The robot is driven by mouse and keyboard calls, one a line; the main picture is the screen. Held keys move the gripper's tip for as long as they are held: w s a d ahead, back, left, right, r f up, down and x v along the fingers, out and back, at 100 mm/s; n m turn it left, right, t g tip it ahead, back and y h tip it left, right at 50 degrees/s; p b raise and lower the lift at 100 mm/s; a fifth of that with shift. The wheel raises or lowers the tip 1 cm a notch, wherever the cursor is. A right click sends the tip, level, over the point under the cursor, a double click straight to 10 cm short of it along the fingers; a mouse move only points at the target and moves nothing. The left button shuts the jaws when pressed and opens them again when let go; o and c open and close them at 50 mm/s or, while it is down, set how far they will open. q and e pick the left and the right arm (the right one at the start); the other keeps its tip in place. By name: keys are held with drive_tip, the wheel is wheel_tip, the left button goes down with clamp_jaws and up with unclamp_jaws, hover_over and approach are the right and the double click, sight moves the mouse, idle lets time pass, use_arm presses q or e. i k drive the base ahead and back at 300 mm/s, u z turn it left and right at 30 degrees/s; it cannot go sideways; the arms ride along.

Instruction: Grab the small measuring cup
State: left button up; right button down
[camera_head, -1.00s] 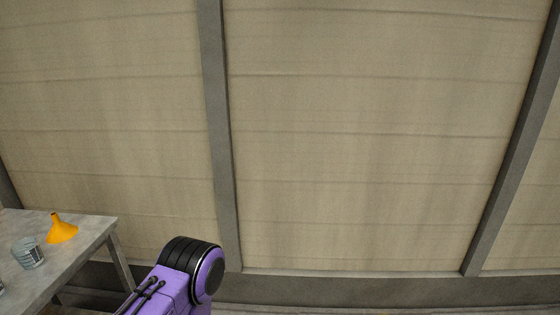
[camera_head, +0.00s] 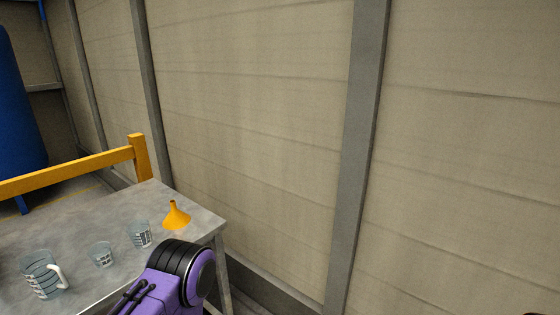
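Three clear measuring vessels with dark markings stand upright on the grey table (camera_head: 72,222) at the lower left. The largest is a jug with a handle (camera_head: 43,277) at the left. A small measuring cup (camera_head: 102,255) without a handle stands in the middle. Another handleless cup (camera_head: 140,235) of similar size stands to its right; the middle one looks slightly smaller. A purple and black link of my own arm shows at the bottom, in front of the table's near right part. Neither gripper is in view.
An orange funnel (camera_head: 176,216) stands on the table near its right corner. A yellow rail (camera_head: 70,174) runs behind the table, and a blue upright body (camera_head: 17,115) stands at the far left. A panelled wall with grey posts (camera_head: 358,150) fills the right.

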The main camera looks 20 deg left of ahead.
sight(103, 256)
drive_tip(key=u, duration=1.05)
drive_tip(key=i, duration=1)
drive_tip(key=u, duration=0.75)
